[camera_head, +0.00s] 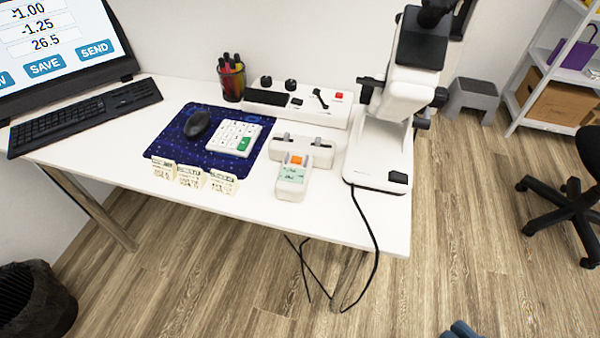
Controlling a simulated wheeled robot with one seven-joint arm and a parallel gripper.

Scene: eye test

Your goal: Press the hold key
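No key with a readable "hold" label shows. A small white handheld device (291,177) with a pale green screen and an orange button (296,160) leans on a white base (318,150) near the desk's front edge. A white keypad (234,136) with one green key lies on the blue mat (190,155). A long white control box (300,103) with black knobs, a lever and a red button stands behind. The monitor (60,42) shows numbers with SAVE and SEND buttons. I cannot make out my gripper in this view.
A white upright instrument (380,155) stands at the desk's right end, its cable hanging down. A mouse (198,124), keyboard (85,115), pen cup (232,80) and small printed cards (190,177) share the desk (120,165). A blue-grey shape (462,330) at the bottom edge is unclear.

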